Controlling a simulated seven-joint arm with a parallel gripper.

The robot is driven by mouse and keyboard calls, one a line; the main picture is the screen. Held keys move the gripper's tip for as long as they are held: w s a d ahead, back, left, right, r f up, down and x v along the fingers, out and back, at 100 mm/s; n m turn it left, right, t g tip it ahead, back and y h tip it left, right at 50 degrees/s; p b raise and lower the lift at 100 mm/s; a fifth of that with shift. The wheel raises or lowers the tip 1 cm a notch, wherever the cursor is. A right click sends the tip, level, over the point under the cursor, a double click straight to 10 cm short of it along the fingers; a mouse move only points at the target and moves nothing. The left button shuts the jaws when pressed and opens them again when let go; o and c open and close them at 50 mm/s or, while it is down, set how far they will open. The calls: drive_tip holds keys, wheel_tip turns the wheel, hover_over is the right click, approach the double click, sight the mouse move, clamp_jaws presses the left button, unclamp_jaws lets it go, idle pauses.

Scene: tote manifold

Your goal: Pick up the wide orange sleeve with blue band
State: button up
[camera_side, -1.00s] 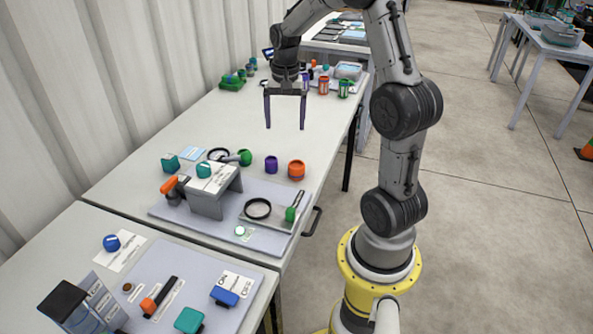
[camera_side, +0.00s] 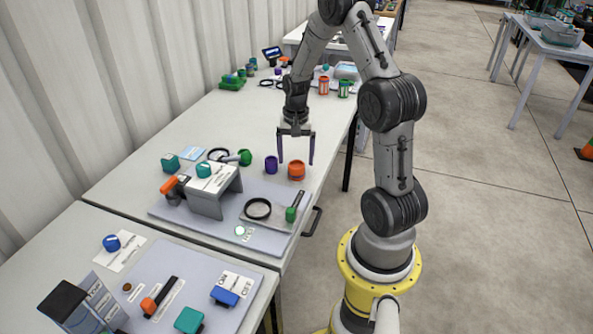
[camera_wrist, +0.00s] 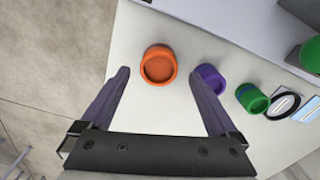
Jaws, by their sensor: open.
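The wide orange sleeve (camera_side: 296,170) stands upright on the white table, near the back right corner of the grey mat. Its blue band is hard to make out; a dark strip shows low on its side. In the wrist view the sleeve (camera_wrist: 158,66) lies just beyond the fingertips, between their lines, its round mouth facing up. My gripper (camera_side: 296,163) is open and empty, pointing down above and around the sleeve's position; its exact height is unclear. In the wrist view my gripper (camera_wrist: 159,72) has its two fingers wide apart.
A purple sleeve (camera_side: 271,164) stands close left of the orange one, near a finger; it also shows in the wrist view (camera_wrist: 211,79). A green part (camera_side: 245,157) lies further left. A grey bridge stand (camera_side: 215,192) is on the mat.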

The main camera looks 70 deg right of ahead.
sight(297, 163)
wheel_tip(297, 163, down, 3)
drive_tip(key=shift+s+f, duration=0.1)
drive_tip(key=shift+f, duration=0.05)
drive_tip(key=c, duration=1.5)
